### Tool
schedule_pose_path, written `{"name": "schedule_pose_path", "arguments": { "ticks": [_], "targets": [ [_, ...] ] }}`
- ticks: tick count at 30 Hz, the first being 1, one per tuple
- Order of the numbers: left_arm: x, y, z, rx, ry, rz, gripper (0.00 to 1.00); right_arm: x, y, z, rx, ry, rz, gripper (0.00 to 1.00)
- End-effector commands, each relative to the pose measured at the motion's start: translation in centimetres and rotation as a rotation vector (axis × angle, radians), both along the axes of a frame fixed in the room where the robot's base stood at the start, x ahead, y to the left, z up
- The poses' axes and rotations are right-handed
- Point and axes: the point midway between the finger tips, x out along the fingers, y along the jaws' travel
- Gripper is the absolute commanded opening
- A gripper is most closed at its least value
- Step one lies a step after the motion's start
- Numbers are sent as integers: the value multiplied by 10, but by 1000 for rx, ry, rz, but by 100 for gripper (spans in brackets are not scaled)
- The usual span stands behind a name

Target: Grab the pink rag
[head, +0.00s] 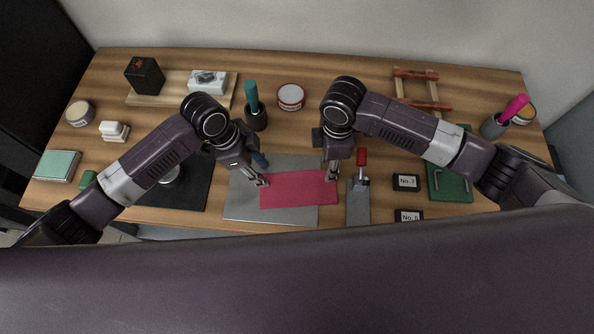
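The pink rag (298,190) is a flat, reddish-pink rectangle over a grey mat (240,206) at the table's front middle. My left gripper (262,182) is at the rag's upper left corner, its fingertips at or just over the edge. My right gripper (332,175) points down at the rag's upper right corner. The fingers of both look close together, but I cannot tell whether either is shut on cloth. The fingertips hide small parts of the rag's corners.
A red-handled tool (361,158) lies just right of the rag. A teal-handled tool stands in a dark cup (257,119) behind my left gripper. A red-and-white tin (290,97) is behind the rag. Black number tags (406,182) lie to the right.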

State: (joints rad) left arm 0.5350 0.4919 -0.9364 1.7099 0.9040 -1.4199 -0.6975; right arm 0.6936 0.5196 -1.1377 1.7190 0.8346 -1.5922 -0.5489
Motion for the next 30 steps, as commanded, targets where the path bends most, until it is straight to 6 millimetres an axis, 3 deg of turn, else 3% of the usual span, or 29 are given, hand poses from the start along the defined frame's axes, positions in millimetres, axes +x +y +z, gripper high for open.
{"name": "schedule_pose_path", "arguments": {
  "ticks": [14, 30],
  "targets": [
    [0, 0, -3, 1, 1, 1, 33, 0, 0, -9, -1, 1, -1, 33],
    [0, 0, -5, 1, 1, 1, 4, 0, 0, -11, -1, 1, -1, 4]
  ]
}}
